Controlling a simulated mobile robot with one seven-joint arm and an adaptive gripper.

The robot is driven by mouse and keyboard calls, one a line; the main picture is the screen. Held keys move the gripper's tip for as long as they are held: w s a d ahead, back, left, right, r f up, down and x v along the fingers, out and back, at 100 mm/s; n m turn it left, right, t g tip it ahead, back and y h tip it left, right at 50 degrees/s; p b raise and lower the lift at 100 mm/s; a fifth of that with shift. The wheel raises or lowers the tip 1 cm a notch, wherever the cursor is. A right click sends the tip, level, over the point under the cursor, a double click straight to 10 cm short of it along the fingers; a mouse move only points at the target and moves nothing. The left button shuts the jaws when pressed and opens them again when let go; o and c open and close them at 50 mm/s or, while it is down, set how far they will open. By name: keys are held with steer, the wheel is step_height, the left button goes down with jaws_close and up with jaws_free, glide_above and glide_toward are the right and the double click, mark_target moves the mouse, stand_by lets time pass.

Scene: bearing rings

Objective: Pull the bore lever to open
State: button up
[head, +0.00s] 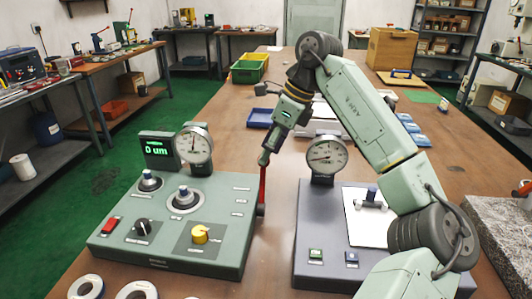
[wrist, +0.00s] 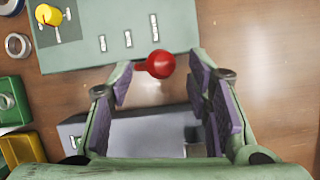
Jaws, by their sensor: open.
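The bore lever (head: 262,184) is a red upright rod on the right side of the green gauge station (head: 170,255). In the wrist view its round red knob (wrist: 160,63) shows near the station's edge, between my fingertips. My gripper (wrist: 160,75) is open, one finger on each side of the knob, with visible gaps. In the head view my gripper (head: 267,154) is at the lever's top, pointing down. Its fingers look small there, and contact with the lever cannot be made out.
The green station carries a dial gauge (head: 193,146), a green display (head: 157,149) and a yellow knob (head: 200,234). A grey station (head: 318,235) with another dial (head: 324,156) stands to the right. Bearing rings (head: 136,290) lie at the front left. A narrow table strip separates the stations.

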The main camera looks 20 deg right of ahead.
mark_target(262, 186)
steer(key=shift+x, duration=1.15)
steer(key=shift+c, duration=0.5)
jaws_close()
